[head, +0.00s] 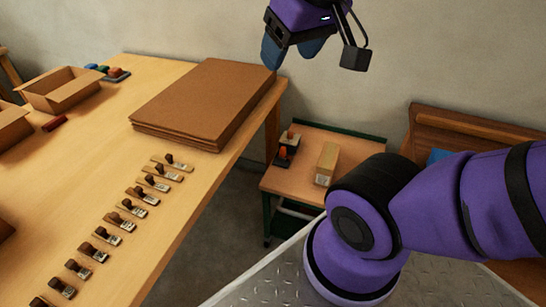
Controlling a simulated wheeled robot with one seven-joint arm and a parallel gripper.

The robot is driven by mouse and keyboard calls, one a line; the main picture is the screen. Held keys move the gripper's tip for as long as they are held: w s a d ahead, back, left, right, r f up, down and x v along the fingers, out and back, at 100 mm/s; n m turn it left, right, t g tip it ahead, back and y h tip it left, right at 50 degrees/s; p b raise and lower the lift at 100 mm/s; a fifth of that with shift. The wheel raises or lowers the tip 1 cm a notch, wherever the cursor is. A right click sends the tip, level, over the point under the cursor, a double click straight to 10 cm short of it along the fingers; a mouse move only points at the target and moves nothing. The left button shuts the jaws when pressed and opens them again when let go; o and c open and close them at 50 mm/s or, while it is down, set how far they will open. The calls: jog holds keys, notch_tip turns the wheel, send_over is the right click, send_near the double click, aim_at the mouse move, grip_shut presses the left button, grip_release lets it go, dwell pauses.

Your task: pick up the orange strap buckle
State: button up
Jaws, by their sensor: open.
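My gripper (291,48) is at the top of the head view, empty, with its blue fingers apart and pointing down. It hangs high, apart from everything below it. No strap buckle can be made out for certain. Two small dark pieces stand on the low cart, and the nearer one (283,155) shows an orange part. They are too small to tell whether either is the orange strap buckle.
The low cart (344,146) also holds a tan block (327,164). The wooden table (150,262) bears a stack of brown cardboard sheets (205,98), a row of several wooden-handled pieces (135,208), an open carton (62,91) and a red item (54,123). A wooden bench (460,125) stands right.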

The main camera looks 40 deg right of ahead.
jog(key=w+d+f+m, duration=0.1)
jog(key=w+m, duration=0.1)
jog(key=w, duration=0.4)
jog(key=w+d+f+m+g+y, duration=0.1)
jog(key=w+d+m, duration=0.15)
jog(key=w, duration=0.35)
jog(key=w+d+f+m, duration=0.1)
jog(key=w+m, duration=0.2)
jog(key=w, duration=0.4)
jog(key=m+y, duration=0.1)
jog(key=m, duration=2.1)
send_over(281, 148)
jog(key=s+d, duration=0.1)
jog(key=s, duration=0.1)
jog(key=f, duration=5.6)
jog(key=shift+w+d+f, duration=0.1)
jog(key=shift+w+d, duration=0.05)
jog(key=shift+d, duration=0.05)
jog(key=shift+x, duration=3.15)
jog(key=shift+a, duration=0.1)
